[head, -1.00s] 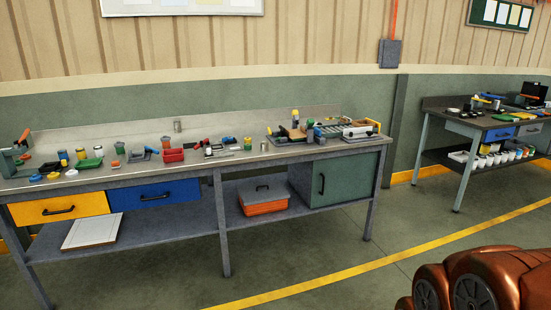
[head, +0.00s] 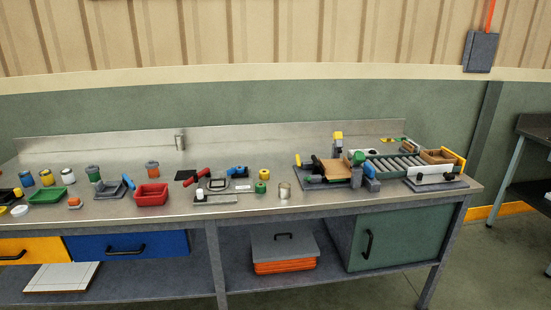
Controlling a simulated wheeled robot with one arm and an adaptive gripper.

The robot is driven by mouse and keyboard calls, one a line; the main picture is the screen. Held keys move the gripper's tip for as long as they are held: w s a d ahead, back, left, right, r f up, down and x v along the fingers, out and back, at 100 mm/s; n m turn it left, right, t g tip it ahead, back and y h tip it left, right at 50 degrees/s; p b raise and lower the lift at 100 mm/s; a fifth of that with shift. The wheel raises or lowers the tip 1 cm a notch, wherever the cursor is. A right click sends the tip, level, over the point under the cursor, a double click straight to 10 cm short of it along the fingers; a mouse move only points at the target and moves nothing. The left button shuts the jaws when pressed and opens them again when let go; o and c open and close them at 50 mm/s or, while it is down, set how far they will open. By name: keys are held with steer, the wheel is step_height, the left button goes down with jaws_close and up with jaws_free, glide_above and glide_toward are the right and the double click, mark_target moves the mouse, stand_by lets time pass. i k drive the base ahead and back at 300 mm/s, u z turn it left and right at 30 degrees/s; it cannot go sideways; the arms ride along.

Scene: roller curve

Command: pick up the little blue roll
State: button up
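Several small blue things are on the workbench (head: 330,208) in the head view, and I cannot tell for sure which is the little blue roll. A small blue piece (head: 237,171) lies near the middle, behind a grey-and-red tool. A blue-sided can (head: 27,179) stands at the far left. A small yellow roll-like piece (head: 264,174) and a green one (head: 261,187) sit right of the middle. My gripper is not in view.
A roller track (head: 395,166) fills the bench's right end. A red bin (head: 151,195) and a green tray (head: 47,196) stand to the left. A metal cup (head: 284,190) is near the middle front edge. Below are a blue drawer (head: 170,245) and a green cabinet (head: 400,238).

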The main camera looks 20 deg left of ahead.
mark_target(240, 170)
steer(key=u, duration=0.5)
steer(key=i, duration=1.6)
steer(key=u, duration=1.5)
steer(key=i, duration=0.7)
steer(key=u, duration=0.35)
